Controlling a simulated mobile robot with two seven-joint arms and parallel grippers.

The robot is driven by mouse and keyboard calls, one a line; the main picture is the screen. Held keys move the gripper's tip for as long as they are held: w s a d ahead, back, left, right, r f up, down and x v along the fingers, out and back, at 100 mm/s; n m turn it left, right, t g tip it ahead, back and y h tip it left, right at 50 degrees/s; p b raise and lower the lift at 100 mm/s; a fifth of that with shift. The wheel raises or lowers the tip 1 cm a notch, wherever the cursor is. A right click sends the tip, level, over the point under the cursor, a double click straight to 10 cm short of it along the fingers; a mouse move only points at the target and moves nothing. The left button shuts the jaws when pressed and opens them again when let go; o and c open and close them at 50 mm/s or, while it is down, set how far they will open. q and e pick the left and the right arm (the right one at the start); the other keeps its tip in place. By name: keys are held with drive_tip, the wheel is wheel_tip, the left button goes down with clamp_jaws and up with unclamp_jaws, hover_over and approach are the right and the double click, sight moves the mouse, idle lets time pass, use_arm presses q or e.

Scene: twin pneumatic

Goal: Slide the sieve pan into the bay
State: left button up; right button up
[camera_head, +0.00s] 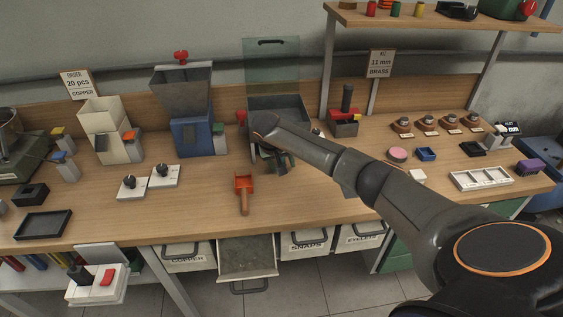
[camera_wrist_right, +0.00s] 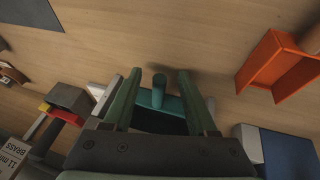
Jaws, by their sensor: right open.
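My right gripper (camera_head: 278,165) reaches over the middle of the table, in front of a grey machine with an open bay (camera_head: 290,105) and a raised clear green panel (camera_head: 272,62). In the right wrist view, its two green fingers (camera_wrist_right: 160,98) are open and stand either side of a teal upright handle (camera_wrist_right: 158,88). The handle belongs to a teal, dark-centred piece (camera_wrist_right: 172,104), which looks like the sieve pan; my gripper hides much of it. I cannot tell whether the fingers touch the handle. My left gripper is not in view.
An orange scoop (camera_head: 244,188) lies on the table left of my gripper and also shows in the right wrist view (camera_wrist_right: 278,66). A blue hopper machine (camera_head: 190,132) stands to the left. A drawer (camera_head: 248,258) is open below the table edge. A red-and-grey block (camera_head: 343,128) stands right.

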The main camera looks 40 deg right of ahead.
drive_tip(key=v, duration=1.2)
drive_tip(key=shift+r, duration=0.3)
drive_tip(key=shift+s, duration=0.1)
